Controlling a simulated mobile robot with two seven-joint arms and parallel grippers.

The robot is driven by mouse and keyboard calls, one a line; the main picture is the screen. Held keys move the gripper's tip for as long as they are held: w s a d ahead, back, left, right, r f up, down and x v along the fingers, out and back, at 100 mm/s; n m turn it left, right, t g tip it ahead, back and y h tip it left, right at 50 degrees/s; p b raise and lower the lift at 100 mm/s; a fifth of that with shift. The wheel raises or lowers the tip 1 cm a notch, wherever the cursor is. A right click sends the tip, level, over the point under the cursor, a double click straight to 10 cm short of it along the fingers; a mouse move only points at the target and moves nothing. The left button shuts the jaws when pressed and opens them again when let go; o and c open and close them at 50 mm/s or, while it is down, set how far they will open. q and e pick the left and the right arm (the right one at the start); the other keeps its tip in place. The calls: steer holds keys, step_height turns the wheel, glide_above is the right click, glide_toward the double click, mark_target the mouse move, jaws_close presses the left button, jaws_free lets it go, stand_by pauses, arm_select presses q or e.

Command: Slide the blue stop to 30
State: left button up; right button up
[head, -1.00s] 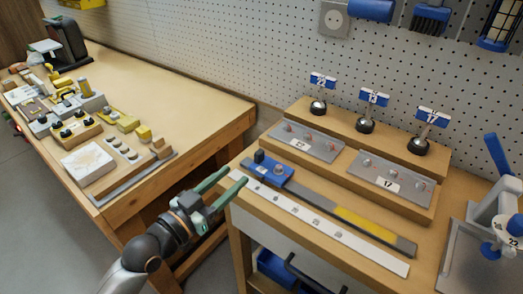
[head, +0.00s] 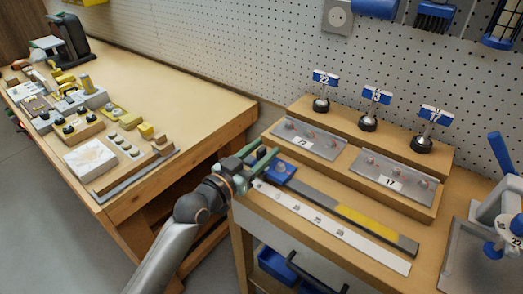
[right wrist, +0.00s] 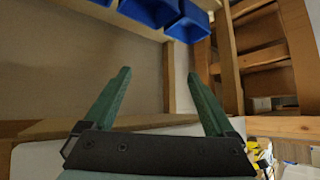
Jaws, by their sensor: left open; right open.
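The blue stop (head: 285,169) sits at the left end of a dark rail (head: 310,192) in the head view, with a dark knob on top. A white scale strip (head: 360,243) with small numbers lies along the rail's front; its numbers are too small to read surely. My left gripper (head: 268,148) is open. Its green fingers reach over the left end of the stop, one on each side of the knob in the picture; I cannot tell whether they touch it. The fingers partly hide the stop. My right gripper (right wrist: 160,72) is open and empty in the right wrist view.
A yellow band (head: 365,222) marks the rail's right part. Grey plates (head: 310,138) and (head: 393,180) stand behind on a wooden step, with several blue-flagged posts above. A grey metal fixture (head: 485,240) is at the right. Blue bins (head: 277,265) sit below.

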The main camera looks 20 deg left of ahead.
arm_select(q)
steer(key=shift+c, duration=0.3)
jaws_close()
stand_by(1.0)
